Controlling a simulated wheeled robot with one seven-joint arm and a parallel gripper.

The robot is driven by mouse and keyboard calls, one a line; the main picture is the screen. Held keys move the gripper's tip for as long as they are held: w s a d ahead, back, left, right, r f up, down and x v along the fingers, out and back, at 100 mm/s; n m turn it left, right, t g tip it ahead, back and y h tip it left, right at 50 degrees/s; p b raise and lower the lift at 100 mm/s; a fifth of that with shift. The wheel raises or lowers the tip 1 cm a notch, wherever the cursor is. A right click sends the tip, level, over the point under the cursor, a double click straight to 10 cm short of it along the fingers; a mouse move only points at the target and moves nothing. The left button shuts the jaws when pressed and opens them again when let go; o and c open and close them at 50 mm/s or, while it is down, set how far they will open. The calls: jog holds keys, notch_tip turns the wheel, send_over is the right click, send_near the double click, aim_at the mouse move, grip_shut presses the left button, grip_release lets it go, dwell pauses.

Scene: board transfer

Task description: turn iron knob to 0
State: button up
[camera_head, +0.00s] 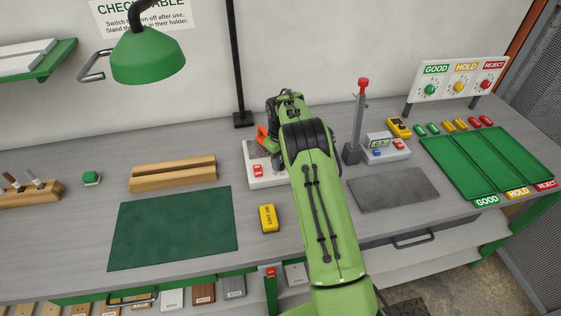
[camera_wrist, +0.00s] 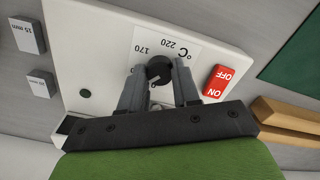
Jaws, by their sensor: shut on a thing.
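The iron's white station (camera_head: 262,178) stands on the bench, mostly behind my green arm in the head view. In the wrist view its white face (camera_wrist: 90,50) shows a black round knob (camera_wrist: 159,70), with a temperature scale marked 170, 220 and °C beside it. My gripper (camera_wrist: 160,84) is shut on the knob, one finger on each side. The knob's pointer and the 0 mark cannot be made out. A red ON/OFF switch (camera_wrist: 218,82) sits beside the knob. My gripper's fingers are hidden in the head view.
A green mat (camera_head: 172,228) and a yellow block (camera_head: 268,218) lie left of my arm. A grey post stand (camera_head: 353,150) and grey plate (camera_head: 393,189) are to the right. Two small grey blocks, one being (camera_wrist: 27,36), lie beside the station.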

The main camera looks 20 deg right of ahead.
aim_at(281, 163)
jog(key=n, duration=0.4)
jog(key=shift+n, duration=0.3)
jog(key=shift+w+n+b, duration=0.1)
jog(key=shift+n+b, duration=0.25)
jog(key=shift+n, duration=1.25)
jog(key=shift+r, duration=0.1)
jog(key=o, duration=1)
jog(key=shift+o, duration=0.2)
notch_tip(281, 163, up, 16)
jog(key=p, duration=0.3)
jog(key=shift+f, duration=0.2)
